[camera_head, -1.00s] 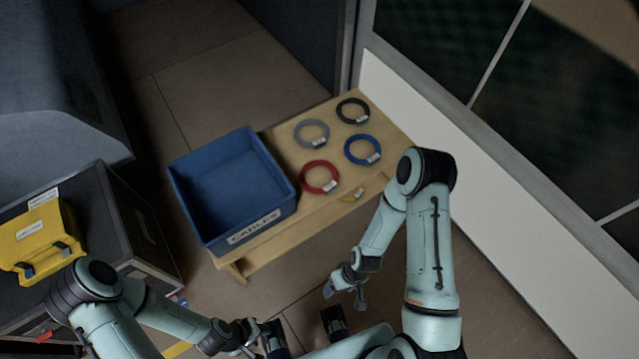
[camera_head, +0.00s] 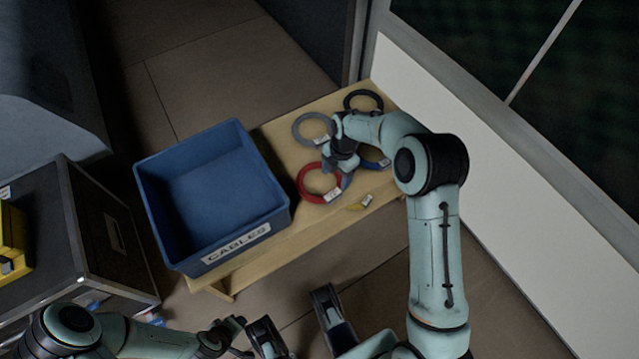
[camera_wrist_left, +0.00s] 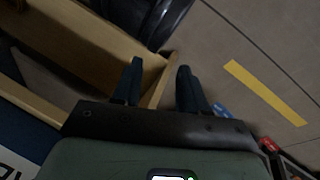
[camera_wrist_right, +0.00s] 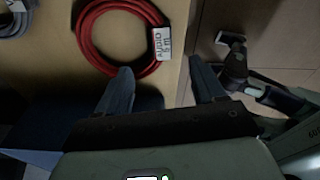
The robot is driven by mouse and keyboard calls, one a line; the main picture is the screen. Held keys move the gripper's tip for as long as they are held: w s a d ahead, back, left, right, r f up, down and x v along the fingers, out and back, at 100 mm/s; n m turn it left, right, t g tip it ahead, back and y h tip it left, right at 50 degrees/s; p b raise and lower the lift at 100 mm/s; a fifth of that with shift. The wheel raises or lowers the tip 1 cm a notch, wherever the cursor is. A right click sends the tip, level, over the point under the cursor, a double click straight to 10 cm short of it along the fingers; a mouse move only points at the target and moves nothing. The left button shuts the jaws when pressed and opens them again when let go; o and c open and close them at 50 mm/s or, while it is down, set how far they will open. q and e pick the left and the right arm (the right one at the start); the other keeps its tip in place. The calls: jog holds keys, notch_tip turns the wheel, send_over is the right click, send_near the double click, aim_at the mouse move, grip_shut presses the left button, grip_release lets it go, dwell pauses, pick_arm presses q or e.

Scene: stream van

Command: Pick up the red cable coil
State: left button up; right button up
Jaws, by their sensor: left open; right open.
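The red cable coil (camera_head: 304,186) lies flat on the wooden table, right of the blue bin. My right gripper (camera_head: 338,174) is open and empty over the coil's right side in the head view. In the right wrist view, the red coil (camera_wrist_right: 83,38) has a white label reading AUDIO 5 m at its right. The left finger of my right gripper (camera_wrist_right: 160,70) overlaps the coil's near edge there, and the other is right of it. Whether they touch cannot be told. My left gripper (camera_head: 238,336) is open and empty, low in the head view, away from the coil.
A grey coil (camera_head: 300,122), a black coil (camera_head: 362,93) and a partly hidden blue coil (camera_head: 375,163) lie nearby. A white wall panel (camera_head: 480,160) borders the right.

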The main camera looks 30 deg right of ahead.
aim_at(334, 193)
jog(key=f, duration=0.4)
jog(key=shift+s+a+b, duration=0.1)
jog(key=shift+a+b, duration=0.1)
jog(key=shift+b, duration=0.1)
notch_tip(334, 193, down, 4)
jog(key=shift+s+f+b, duration=0.1)
jog(key=shift+s+b, duration=0.05)
jog(key=shift+b, duration=0.45)
jog(key=shift+f, duration=0.4)
pick_arm(q)
jog(key=f, duration=0.1)
jog(key=w+a, duration=0.1)
jog(key=w+f, duration=0.1)
jog(key=shift+a+f+y, duration=0.25)
jog(key=shift+f+y, duration=0.05)
jog(key=shift+f, duration=0.05)
pick_arm(e)
grip_shut()
